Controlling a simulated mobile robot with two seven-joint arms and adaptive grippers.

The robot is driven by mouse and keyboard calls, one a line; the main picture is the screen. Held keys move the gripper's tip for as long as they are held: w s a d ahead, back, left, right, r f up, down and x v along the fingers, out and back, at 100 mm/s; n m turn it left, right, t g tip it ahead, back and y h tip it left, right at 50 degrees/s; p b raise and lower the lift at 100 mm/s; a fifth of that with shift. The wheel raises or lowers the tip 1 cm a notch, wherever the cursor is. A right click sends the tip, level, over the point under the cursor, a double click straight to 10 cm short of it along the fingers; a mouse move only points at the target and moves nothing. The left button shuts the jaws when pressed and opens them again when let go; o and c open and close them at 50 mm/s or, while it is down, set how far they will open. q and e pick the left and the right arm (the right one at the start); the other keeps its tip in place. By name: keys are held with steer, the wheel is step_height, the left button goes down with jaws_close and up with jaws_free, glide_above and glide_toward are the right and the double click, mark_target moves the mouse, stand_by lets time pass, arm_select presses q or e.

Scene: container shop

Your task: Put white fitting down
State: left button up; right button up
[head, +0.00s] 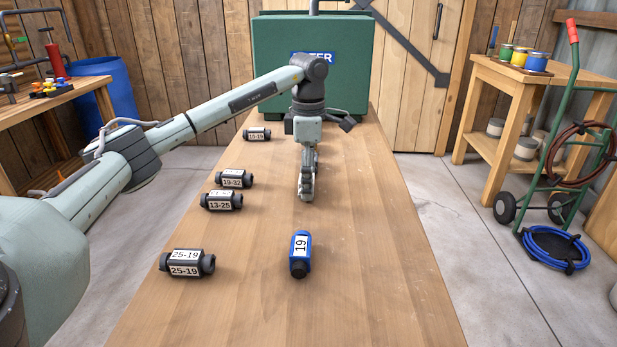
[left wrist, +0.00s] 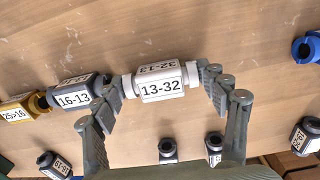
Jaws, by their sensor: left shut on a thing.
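The white fitting (left wrist: 161,86), labelled 13-32, lies across the space between the fingers of my left gripper (left wrist: 162,80), one finger pad at each end. My left gripper is shut on it. In the head view my left gripper (head: 306,190) points down over the middle of the table (head: 350,260), and the white fitting is hidden there. I cannot tell whether the fitting touches the tabletop. My right gripper is in neither view.
A grey fitting (left wrist: 73,92) and a yellow fitting (left wrist: 18,108) lie just left of the white one in the wrist view. Several dark fittings (head: 187,263) line the left edge. A green case (head: 345,80) closes the far end. The right side is clear.

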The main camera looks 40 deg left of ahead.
arm_select(q)
steer(key=shift+f, duration=0.1)
steer(key=o, duration=1.2)
steer(key=shift+c, duration=0.2)
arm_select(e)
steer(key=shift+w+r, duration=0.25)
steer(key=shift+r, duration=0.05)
arm_select(q)
steer(key=shift+r, duration=0.6)
step_height(320, 180, up, 11)
steer(key=shift+p, duration=0.3)
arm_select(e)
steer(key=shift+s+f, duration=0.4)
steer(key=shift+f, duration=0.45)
